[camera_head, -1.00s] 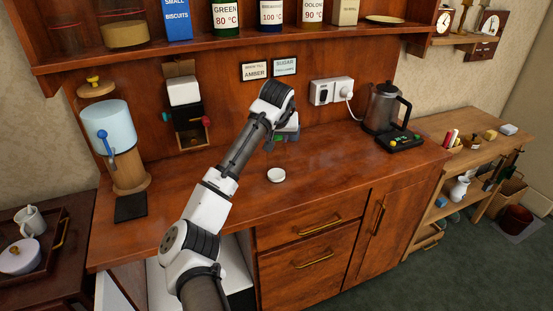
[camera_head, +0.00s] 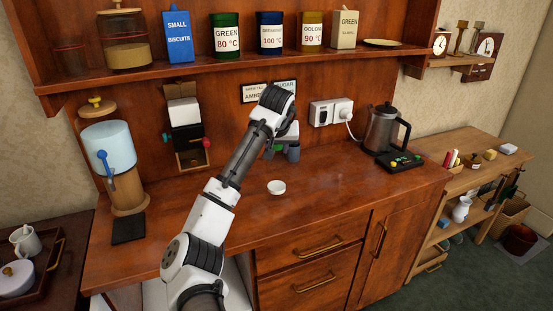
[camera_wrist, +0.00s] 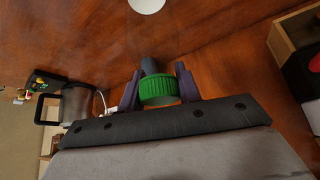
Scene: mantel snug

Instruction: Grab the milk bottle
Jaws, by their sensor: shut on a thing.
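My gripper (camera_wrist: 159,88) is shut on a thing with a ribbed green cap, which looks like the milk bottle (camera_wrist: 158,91). The dark purple fingers stand on either side of the cap in the wrist view. In the head view my gripper (camera_head: 284,152) is above the back of the wooden counter, left of the wall socket. A bit of green (camera_head: 268,153) shows beside the fingers there. I cannot tell whether the bottle touches the counter.
A kettle-like glass pot (camera_head: 382,131) stands at the right, a blue dispenser (camera_head: 108,147) at the left. A shelf (camera_head: 235,64) of tins hangs above. The front middle counter is clear.

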